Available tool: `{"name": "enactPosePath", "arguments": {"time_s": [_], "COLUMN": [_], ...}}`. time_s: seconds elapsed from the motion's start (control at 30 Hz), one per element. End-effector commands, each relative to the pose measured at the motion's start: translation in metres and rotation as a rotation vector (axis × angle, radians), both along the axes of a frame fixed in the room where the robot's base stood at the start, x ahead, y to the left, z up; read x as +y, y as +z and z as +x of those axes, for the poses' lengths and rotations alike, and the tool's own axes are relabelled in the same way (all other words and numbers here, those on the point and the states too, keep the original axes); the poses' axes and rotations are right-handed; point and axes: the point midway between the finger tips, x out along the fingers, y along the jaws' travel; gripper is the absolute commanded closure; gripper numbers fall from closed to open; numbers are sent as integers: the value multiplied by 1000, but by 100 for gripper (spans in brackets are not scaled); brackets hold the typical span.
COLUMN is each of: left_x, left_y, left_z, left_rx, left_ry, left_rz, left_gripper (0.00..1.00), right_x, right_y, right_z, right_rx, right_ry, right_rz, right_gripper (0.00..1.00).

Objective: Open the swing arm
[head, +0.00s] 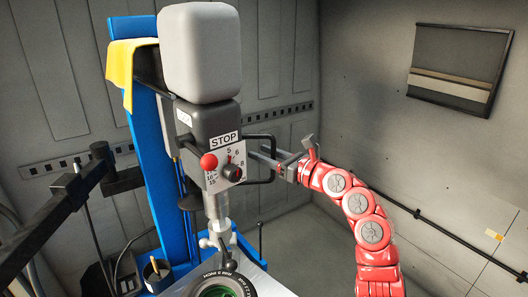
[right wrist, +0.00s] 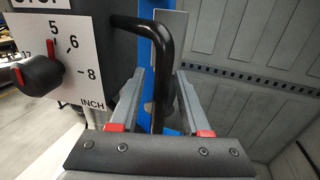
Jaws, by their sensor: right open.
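The swing arm is the grey and black machine head (head: 208,125) with a STOP label, a red button (head: 208,161) and a dial plate, above a vertical shaft (head: 218,207). A black bent handle (head: 262,136) sticks out from its right side; it also shows in the right wrist view (right wrist: 163,45). My right gripper (head: 268,157) is open at the handle. In the right wrist view, the handle's upright part runs down between the two open fingers (right wrist: 160,80); I cannot tell whether they touch it. My left gripper is not in view.
A blue column (head: 160,165) with a yellow cloth (head: 126,68) stands behind the head. A tyre (head: 222,285) lies below the shaft. A dark jointed arm (head: 50,205) stands at the left. Grey walls close the back and right; a dark rail (head: 440,235) runs along the right wall.

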Motion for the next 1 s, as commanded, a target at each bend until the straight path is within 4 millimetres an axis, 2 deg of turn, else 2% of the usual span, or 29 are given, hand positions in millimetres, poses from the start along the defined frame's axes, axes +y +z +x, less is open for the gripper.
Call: {"name": "enactPosePath", "arguments": {"time_s": [0.13,0.3,0.4,1.0], "left_x": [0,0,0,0], "left_y": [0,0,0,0], "left_z": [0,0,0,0], "left_rx": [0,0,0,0], "left_ry": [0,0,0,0], "left_rz": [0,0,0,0], "left_gripper": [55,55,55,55], "right_x": [0,0,0,0], "right_y": [0,0,0,0], "right_z": [0,0,0,0], "right_rx": [0,1,1,0], "right_ry": [0,0,0,1], "right_rz": [0,1,1,1], "right_gripper": [55,86,100,100]}}
